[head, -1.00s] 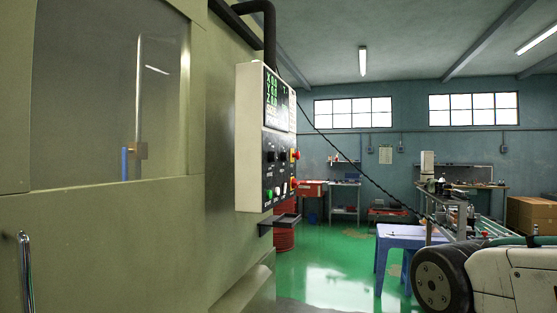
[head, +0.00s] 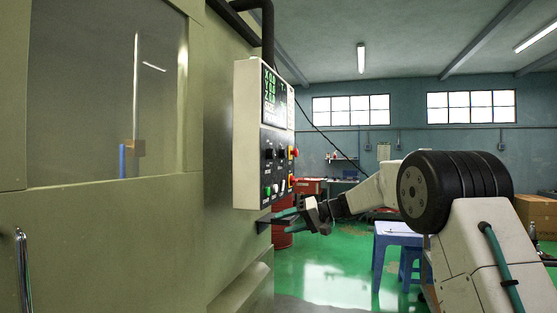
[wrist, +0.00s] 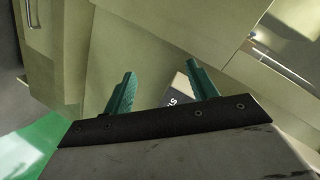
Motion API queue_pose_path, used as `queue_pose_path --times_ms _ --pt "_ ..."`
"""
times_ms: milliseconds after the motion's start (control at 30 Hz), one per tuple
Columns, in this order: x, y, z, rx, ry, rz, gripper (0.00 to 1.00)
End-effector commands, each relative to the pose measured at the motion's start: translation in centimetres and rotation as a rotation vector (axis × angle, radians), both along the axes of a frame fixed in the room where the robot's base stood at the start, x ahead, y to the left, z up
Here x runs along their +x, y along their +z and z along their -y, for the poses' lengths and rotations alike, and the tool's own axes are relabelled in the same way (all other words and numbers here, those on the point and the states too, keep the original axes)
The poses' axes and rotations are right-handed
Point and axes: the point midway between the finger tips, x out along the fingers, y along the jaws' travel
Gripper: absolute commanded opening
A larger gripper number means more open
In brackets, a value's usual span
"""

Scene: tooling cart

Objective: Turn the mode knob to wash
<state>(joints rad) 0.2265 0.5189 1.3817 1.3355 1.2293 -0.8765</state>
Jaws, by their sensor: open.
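The control panel (head: 246,130) hangs on the machine's side in the head view. Its lower face carries dark knobs (head: 269,154), a green button and red buttons. The labels are too small to read, so I cannot tell which knob is the mode knob or where it points. My gripper (head: 292,220) is open and empty, just below and to the right of the panel's lower edge, apart from the knobs. In the wrist view, the teal fingers of my gripper (wrist: 162,75) are spread. A dark, lettered corner of the panel (wrist: 181,92) shows between them, mostly hidden behind the gripper.
The green-beige machine body (head: 100,230) fills the left side. A blue table (head: 398,238) stands further back. The green floor (head: 325,275) between is clear.

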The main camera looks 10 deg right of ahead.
Motion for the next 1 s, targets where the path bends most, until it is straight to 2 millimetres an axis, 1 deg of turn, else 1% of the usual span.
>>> queue_pose_path --times_ms 33,67,100,167,200,267,300,333,400,433,533,667,1000 --pt "3.0 0.8 1.0 0.044 -0.016 0.104 0.58" --pt "4.5 1.7 1.5 0.068 -0.026 0.175 0.58" --pt "6.4 3.0 2.3 0.099 -0.042 0.275 0.58" --pt "8.6 5.4 3.4 0.137 -0.071 0.43 0.58" --pt "9.6 7.3 4.0 0.154 -0.09 0.531 0.58" --pt "10.5 10.4 4.7 0.171 -0.119 0.68 0.58" --pt "10.6 12.9 5.0 0.177 -0.136 0.776 0.58" --pt "10.5 14.7 5.2 0.178 -0.149 0.842 0.58" --pt "10.3 17.0 5.7 0.172 -0.176 0.951 0.58" --pt "10.3 17.3 5.8 0.165 -0.184 0.981 0.58" --pt "10.3 17.4 5.9 0.13 -0.194 1.042 0.58" --pt "10.8 17.7 5.3 0.107 -0.193 1.068 0.58" --pt "13.8 19.6 1.5 0.108 -0.192 1.067 0.58"
